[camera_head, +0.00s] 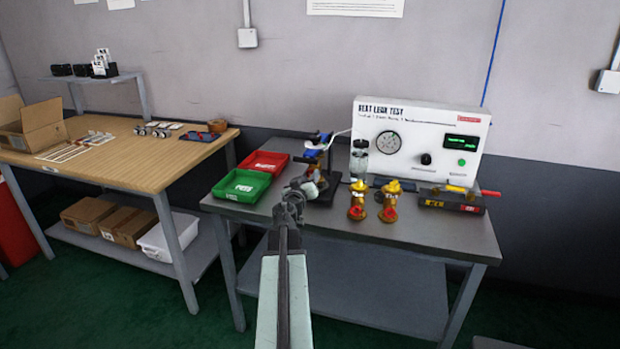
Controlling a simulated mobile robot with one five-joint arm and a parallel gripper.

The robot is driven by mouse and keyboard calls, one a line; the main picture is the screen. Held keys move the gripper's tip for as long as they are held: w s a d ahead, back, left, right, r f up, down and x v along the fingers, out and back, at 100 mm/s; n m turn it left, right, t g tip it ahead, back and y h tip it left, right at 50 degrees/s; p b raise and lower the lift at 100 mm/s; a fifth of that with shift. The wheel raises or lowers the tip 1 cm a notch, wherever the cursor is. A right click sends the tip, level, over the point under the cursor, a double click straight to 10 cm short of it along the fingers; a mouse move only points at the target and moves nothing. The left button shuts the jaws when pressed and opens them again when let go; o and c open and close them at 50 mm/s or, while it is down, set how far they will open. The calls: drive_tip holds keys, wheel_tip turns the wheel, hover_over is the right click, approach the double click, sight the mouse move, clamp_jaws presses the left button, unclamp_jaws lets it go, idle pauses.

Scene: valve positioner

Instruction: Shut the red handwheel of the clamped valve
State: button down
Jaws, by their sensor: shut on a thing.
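The clamped valve (312,173) is a brass body held in a dark stand with a blue clamp (318,141) on the bench. My gripper (301,187) is at the front of this valve, at the end of my arm reaching up from the bottom. It is shut on the red handwheel, which is mostly hidden behind the jaws. How far the wheel is turned cannot be seen.
Two loose brass valves with red handwheels (357,201) (389,203) stand to the right on the grey bench (430,237). A green tray (241,186) and a red tray (265,163) lie left. A white seat leak test panel (425,130) stands behind.

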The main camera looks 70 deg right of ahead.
drive_tip(key=shift+s, duration=0.1)
drive_tip(key=c, duration=1.1)
unclamp_jaws()
drive_tip(key=shift+o, duration=0.2)
